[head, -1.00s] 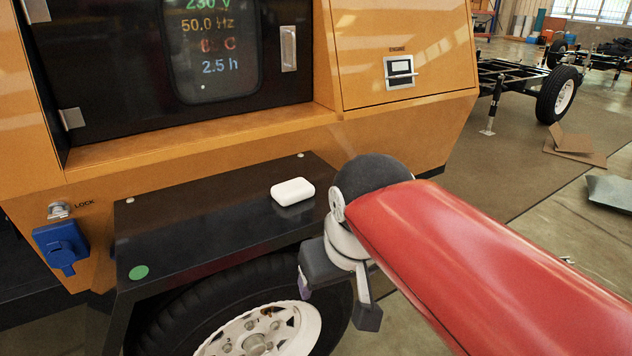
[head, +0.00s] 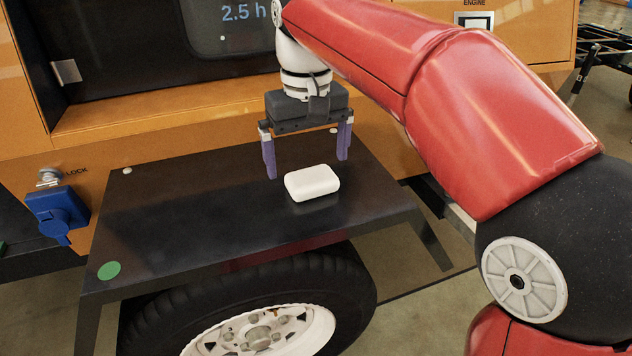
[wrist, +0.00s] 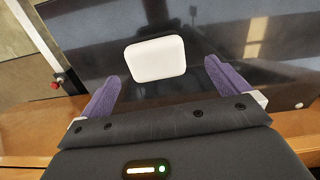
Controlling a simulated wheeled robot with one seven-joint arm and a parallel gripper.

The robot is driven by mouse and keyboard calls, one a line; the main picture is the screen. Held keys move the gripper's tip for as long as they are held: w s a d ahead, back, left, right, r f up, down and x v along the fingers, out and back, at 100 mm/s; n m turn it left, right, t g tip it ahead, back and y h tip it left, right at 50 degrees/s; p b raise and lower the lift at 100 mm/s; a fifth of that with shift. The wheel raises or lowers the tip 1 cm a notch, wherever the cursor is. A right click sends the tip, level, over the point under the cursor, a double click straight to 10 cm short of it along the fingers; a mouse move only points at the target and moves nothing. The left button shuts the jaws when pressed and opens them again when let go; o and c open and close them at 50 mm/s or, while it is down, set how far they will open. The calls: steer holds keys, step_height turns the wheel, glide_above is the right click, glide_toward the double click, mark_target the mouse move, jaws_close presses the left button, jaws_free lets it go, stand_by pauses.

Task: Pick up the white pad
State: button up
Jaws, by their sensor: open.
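The white pad (head: 312,183) is a small rounded block lying flat on the black fender shelf (head: 190,215) above the wheel. My gripper (head: 307,165) points down over the shelf with its two purple fingers spread apart and nothing between them. The fingers are just behind the pad, toward the orange cabinet, and appear apart from it. In the wrist view the pad (wrist: 156,59) lies ahead of the open fingers (wrist: 163,85), roughly centred between them.
The orange cabinet (head: 110,140) with a dark display panel rises behind the shelf. A green dot (head: 109,270) marks the shelf's front left corner. A blue socket (head: 60,212) is at the left. The shelf left of the pad is bare.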

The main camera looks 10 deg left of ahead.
mark_target(311, 175)
steer(key=f, duration=0.2)
steer(key=f+b, duration=0.1)
steer(key=f, duration=0.1)
steer(key=shift+w+d+f, duration=0.15)
steer(key=shift+d+f, duration=0.05)
steer(key=shift+c, duration=0.3)
steer(key=c, duration=0.9)
